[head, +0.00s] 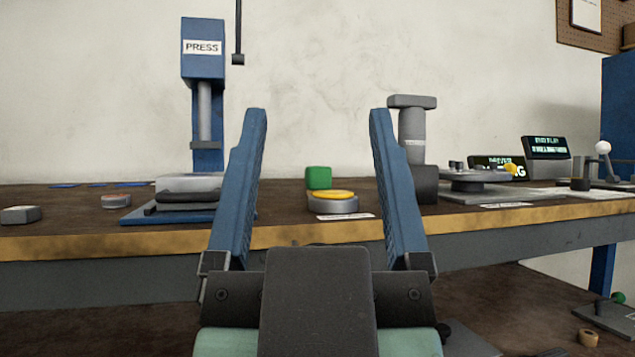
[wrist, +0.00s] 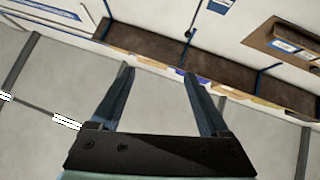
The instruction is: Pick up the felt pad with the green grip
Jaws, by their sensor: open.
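A green block (head: 318,177), which looks like the green grip, stands on the bench. It is just behind a round grey base with a yellow top (head: 333,196). The base hides its lower part, so I cannot see any felt under it. My gripper (head: 318,115) is open and empty. Its two blue fingers frame the green block in the head view, and it is apart from everything on the bench. In the wrist view my gripper (wrist: 158,72) is also open with nothing between the fingers. I cannot make out the green block there.
The wooden bench (head: 290,236) has a front edge beyond my gripper. A blue press (head: 203,62) stands left, with a small grey-red puck (head: 116,200) beside it. A grey column tool (head: 412,130) and a turntable device (head: 480,182) stand right. Items lie on a lower surface at right.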

